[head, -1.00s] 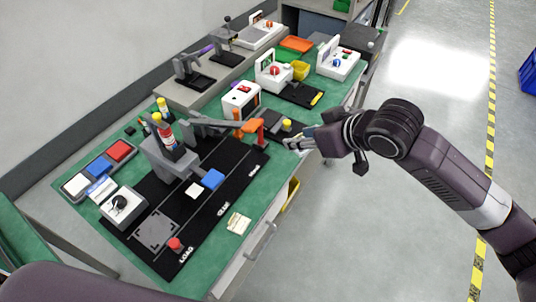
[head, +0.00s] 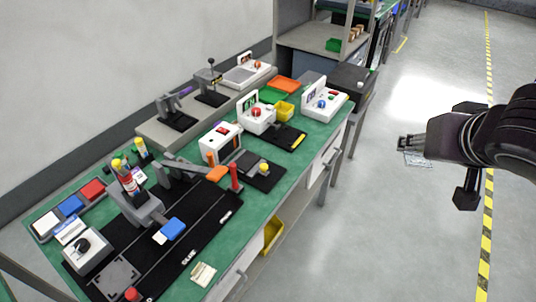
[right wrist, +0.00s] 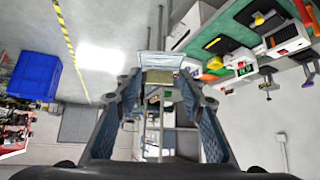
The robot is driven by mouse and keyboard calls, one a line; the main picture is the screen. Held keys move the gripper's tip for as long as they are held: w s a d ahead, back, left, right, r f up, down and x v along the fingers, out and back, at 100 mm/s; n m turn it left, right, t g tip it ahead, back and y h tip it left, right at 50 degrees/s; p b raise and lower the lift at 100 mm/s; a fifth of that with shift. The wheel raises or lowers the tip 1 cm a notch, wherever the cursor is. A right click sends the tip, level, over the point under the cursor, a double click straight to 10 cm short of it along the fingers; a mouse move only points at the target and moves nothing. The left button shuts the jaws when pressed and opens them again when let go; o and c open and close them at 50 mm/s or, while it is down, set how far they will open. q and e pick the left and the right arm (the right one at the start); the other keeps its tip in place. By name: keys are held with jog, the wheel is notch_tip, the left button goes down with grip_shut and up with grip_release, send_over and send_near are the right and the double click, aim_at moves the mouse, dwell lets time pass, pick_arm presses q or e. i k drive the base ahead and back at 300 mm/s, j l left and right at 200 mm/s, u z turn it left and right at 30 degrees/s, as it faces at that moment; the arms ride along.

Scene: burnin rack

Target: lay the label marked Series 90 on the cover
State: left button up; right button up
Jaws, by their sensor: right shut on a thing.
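My right gripper (head: 412,145) is over the floor, right of the bench and clear of it. It is shut on a thin pale label (head: 417,159), which sticks out past the fingertips. In the right wrist view the label (right wrist: 160,59) shows between the fingertips (right wrist: 160,78). Its print is too small to read, so I cannot tell whether it says Series 90. I cannot make out for certain which thing is the cover. My left gripper is not in view.
The green bench (head: 255,205) carries a black mat (head: 200,222) with a grey press (head: 135,203) and a blue block (head: 173,229). A cream printed card (head: 203,273) lies near the front edge. White button boxes (head: 325,104) stand farther back. The floor around my right gripper is clear.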

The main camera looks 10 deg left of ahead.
aim_at(246, 160)
jog(key=i+l+u, duration=0.15)
jog(key=l+u, duration=0.2)
jog(key=i+l+u, duration=0.1)
jog(key=l+u, duration=0.4)
jog(key=u, duration=0.75)
